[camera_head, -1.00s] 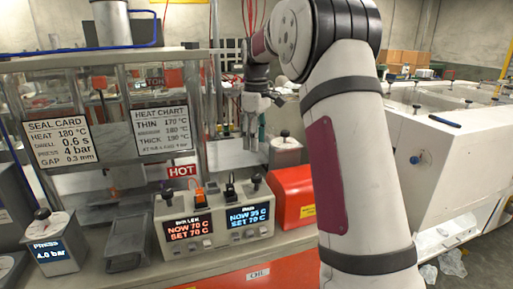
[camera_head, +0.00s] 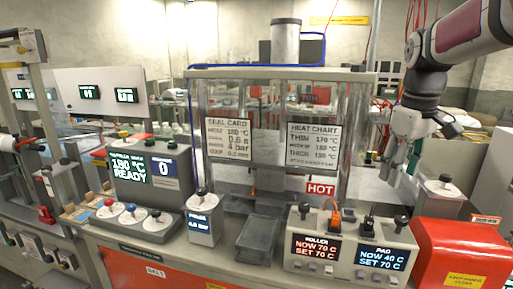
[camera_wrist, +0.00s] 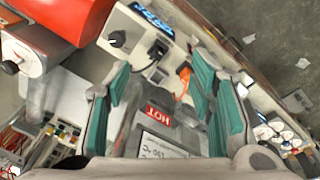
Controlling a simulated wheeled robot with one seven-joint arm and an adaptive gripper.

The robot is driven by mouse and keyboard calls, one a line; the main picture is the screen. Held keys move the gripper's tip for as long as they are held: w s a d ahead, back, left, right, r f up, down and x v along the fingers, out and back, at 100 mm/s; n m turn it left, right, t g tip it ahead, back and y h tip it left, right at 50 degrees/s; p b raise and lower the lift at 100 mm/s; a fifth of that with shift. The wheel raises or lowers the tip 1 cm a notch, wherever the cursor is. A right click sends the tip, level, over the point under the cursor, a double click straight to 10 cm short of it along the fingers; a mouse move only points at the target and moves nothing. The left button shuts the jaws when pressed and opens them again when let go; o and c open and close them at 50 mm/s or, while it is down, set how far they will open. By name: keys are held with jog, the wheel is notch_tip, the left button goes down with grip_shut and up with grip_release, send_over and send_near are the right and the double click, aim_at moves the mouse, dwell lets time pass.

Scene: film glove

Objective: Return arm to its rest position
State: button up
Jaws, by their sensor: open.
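My gripper (camera_head: 398,160) hangs at the end of my arm at the right of the head view, pointing down. The HOT sign (camera_wrist: 158,116) and part of the machine show beyond the fingers. My arm comes in from the upper right corner of the head view.
The roller and pad controller (camera_head: 350,250) reads NOW 70 C and NOW 40 C. A red box (camera_head: 462,255) stands right of it. A press display (camera_head: 202,222), a READY display (camera_head: 140,170) and knobs stand to the left. A cylinder (camera_head: 286,42) rises above the station.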

jog(key=s+a+f+m+t, duration=0.2)
jog(key=s+a, duration=0.4)
jog(key=s, duration=0.6)
jog(key=s+a+f+m+t, duration=0.1)
jog(key=s+a, duration=0.5)
jog(key=s, duration=0.6)
notch_tip(320, 180, down, 2)
jog(key=shift+a+f+m+t+y, duration=0.1)
jog(key=shift+a+m+t+y, duration=0.15)
jog(key=shift+m+t, duration=0.2)
